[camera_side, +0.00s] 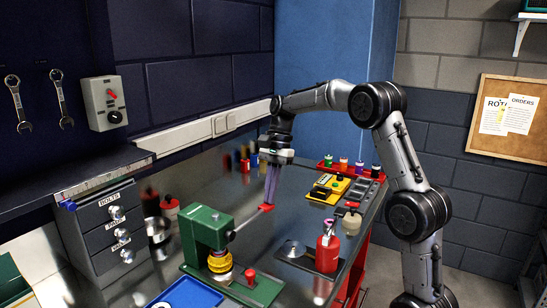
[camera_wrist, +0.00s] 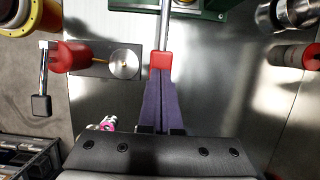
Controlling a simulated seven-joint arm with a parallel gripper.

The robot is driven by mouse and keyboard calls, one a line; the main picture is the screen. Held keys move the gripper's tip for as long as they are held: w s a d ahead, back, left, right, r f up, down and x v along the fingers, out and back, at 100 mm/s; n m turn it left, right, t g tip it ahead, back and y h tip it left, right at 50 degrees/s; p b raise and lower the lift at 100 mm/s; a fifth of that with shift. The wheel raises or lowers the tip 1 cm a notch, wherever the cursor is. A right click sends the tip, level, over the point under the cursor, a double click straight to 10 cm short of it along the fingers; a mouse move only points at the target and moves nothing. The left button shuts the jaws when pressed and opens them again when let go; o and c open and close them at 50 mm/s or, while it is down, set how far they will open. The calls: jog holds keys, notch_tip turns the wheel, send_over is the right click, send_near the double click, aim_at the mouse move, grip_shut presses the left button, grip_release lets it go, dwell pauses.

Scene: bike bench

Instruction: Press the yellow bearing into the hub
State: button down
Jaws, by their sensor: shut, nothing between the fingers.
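The green press (camera_side: 207,228) stands on the bench. The yellow bearing (camera_side: 220,261) is a ringed piece low at the press head; a yellow ring also shows cut off in the wrist view (camera_wrist: 14,30). I cannot make out the hub separately from it. The press lever, a steel rod (camera_wrist: 165,22), ends in a red grip (camera_wrist: 161,60), seen in the side view too (camera_side: 266,208). My gripper (camera_side: 268,203) is shut and empty, its purple fingers pointing down with the tips at the red grip. I cannot tell whether they touch it.
A red bottle (camera_side: 327,254) and a silver disc (camera_wrist: 125,64) share a dark plate near the press. A yellow tray (camera_side: 328,189) and red rack (camera_side: 340,168) lie at the far right.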

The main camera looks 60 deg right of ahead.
jog(key=v, duration=1.2)
jog(key=shift+a+r, duration=0.2)
jog(key=shift+a, duration=0.15)
jog(key=s+a+r+n, duration=0.2)
jog(key=s+a+r, duration=0.1)
jog(key=a+r, duration=0.35)
jog(key=s+a+n+t+h, duration=0.2)
jog(key=s+a+n, duration=0.2)
jog(key=s+a, duration=0.55)
jog(key=s+f+n+t, duration=0.1)
jog(key=s+f+n, duration=0.4)
jog(key=f, duration=0.3)
jog(key=s+a+f+n+t+h, duration=0.1)
jog(key=s+f+n+t, duration=0.1)
jog(key=s+f+n, duration=0.4)
jog(key=shift+s+f+n+t+h, duration=0.15)
jog(key=shift+f+n+t+h, duration=0.25)
jog(key=shift+f, duration=1.05)
